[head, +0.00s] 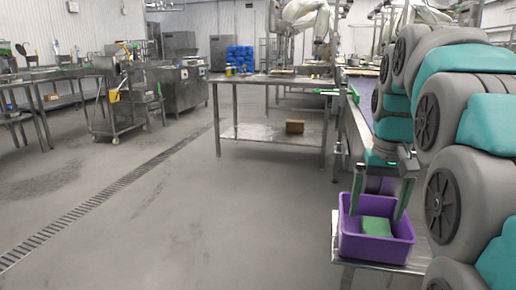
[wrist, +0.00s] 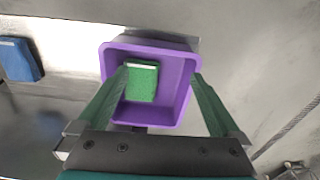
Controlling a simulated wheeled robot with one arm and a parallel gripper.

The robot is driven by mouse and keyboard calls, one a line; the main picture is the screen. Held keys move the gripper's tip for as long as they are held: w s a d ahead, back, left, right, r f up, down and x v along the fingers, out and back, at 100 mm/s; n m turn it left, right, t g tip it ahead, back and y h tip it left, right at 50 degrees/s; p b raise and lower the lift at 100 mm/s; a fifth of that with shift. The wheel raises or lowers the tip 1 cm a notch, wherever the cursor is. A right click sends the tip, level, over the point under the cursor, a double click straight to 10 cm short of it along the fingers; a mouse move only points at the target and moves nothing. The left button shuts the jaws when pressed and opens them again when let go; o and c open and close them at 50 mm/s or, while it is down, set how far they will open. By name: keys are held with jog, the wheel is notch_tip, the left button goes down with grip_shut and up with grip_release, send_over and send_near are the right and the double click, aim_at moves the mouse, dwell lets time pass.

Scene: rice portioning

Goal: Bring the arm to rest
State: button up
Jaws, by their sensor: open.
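My gripper (head: 379,201) is at the right of the head view, at the end of my grey and teal arm. Its two green fingers are spread wide with nothing between them. It points down over a purple bin (head: 343,240). In the wrist view the gripper (wrist: 161,82) also shows open, with its fingers overlapping the bin's left and right sides in the picture. A green block-like item (head: 377,229) lies in the bin. It also shows in the wrist view (wrist: 142,82). I cannot tell whether the fingertips are inside the bin or above its rim.
The bin stands on a low metal surface (head: 346,256). A conveyor (head: 352,125) runs behind my gripper. A blue item (wrist: 20,60) shows in the wrist view.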

jog(key=s+a+f+n+g, duration=0.1)
jog(key=s+a+f, duration=0.4)
jog(key=s+f, duration=0.5)
jog(key=s+a+f+n+g, duration=0.1)
jog(key=s+a+f, duration=0.4)
jog(key=s+f, duration=0.5)
jog(key=s, duration=0.6)
jog(key=shift+s+f+n, duration=0.2)
jog(key=shift+s+n, duration=0.1)
jog(key=shift+s, duration=0.1)
